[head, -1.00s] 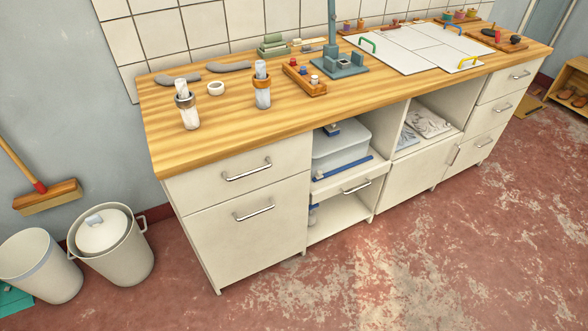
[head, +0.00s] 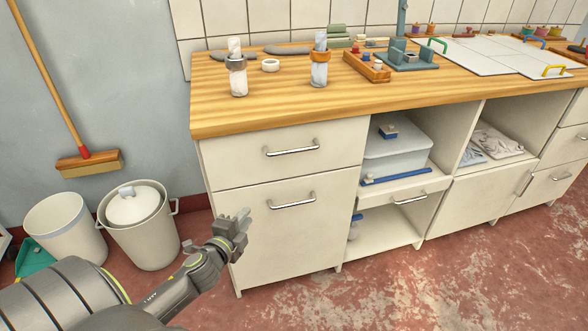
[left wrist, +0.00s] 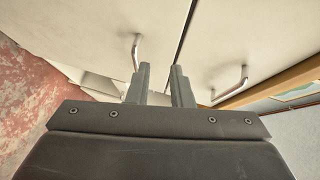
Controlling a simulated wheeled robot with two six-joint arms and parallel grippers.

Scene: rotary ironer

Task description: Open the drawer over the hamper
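The upper left drawer (head: 240,154) of the counter is shut, with a bar handle (head: 292,151). Below it is a taller shut front (head: 260,235) with its own handle (head: 293,204); no hamper shows inside it. My left gripper (head: 242,220) is in front of the tall front's left part, lower than the drawer and touching no handle. In the left wrist view, my left gripper (left wrist: 160,80) has its fingers apart with nothing between them. The drawer handle (left wrist: 232,84) is right of the fingers, the lower handle (left wrist: 136,51) left. My right gripper is out of view.
A white bin (head: 65,228) and a lidded pail (head: 150,245) stand left of the cabinet. A broom (head: 90,163) leans on the wall. Jars and small tools stand on the wooden counter top (head: 280,97). The floor before the cabinet is clear.

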